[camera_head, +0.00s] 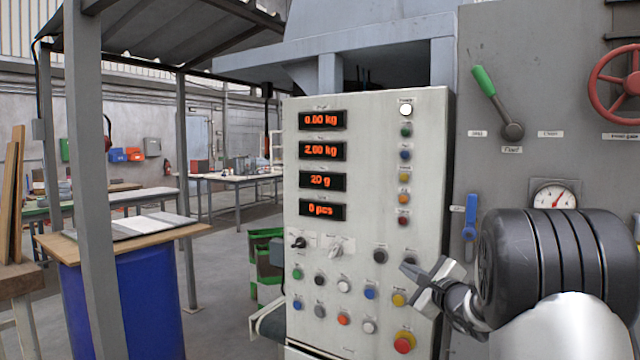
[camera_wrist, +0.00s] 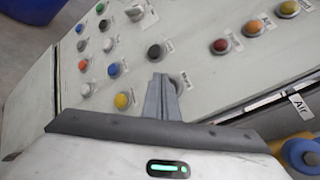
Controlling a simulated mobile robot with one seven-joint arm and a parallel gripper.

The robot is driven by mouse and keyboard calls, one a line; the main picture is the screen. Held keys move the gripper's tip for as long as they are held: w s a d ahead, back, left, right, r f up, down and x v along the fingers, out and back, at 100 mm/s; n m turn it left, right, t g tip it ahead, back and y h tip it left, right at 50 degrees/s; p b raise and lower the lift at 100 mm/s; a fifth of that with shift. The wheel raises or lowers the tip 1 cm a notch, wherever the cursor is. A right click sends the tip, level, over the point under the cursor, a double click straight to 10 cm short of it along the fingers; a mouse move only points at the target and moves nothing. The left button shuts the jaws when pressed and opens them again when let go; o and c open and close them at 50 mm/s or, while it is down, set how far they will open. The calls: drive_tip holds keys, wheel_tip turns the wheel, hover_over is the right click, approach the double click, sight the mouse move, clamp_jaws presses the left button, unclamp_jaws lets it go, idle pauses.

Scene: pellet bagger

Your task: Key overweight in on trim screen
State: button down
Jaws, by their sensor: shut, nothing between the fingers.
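The grey control panel (camera_head: 370,180) carries a column of four red-lit displays. They read 0.00 kg (camera_head: 323,120), 2.00 kg (camera_head: 323,151), 20 g (camera_head: 322,181) and 0 pcs (camera_head: 322,210). Their labels are too small to read, so I cannot tell which is the trim screen. My gripper (camera_head: 408,270) is shut and empty in front of the panel's lower right part. In the wrist view my fingers (camera_wrist: 160,88) point at the panel, beside a grey button (camera_wrist: 180,82) that they partly cover. A dark button (camera_wrist: 154,51) lies just beyond the fingertips. Contact cannot be told.
Several coloured buttons fill the lower panel, including a yellow one (camera_head: 399,299) and a red mushroom button (camera_head: 404,342). A lamp-and-button column has a lit white top (camera_head: 405,109). Right are a green-handled lever (camera_head: 484,82), a gauge (camera_head: 554,196) and a red handwheel (camera_head: 618,78).

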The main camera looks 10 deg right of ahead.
drive_tip(key=s+a+b, duration=0.1)
drive_tip(key=s+b, duration=0.1)
drive_tip(key=s+a+b, duration=0.1)
drive_tip(key=s+a, duration=0.1)
drive_tip(key=shift+s+a+b, duration=0.3)
drive_tip(key=shift+s+b, duration=0.05)
drive_tip(key=shift+b, duration=0.05)
idle(2.1)
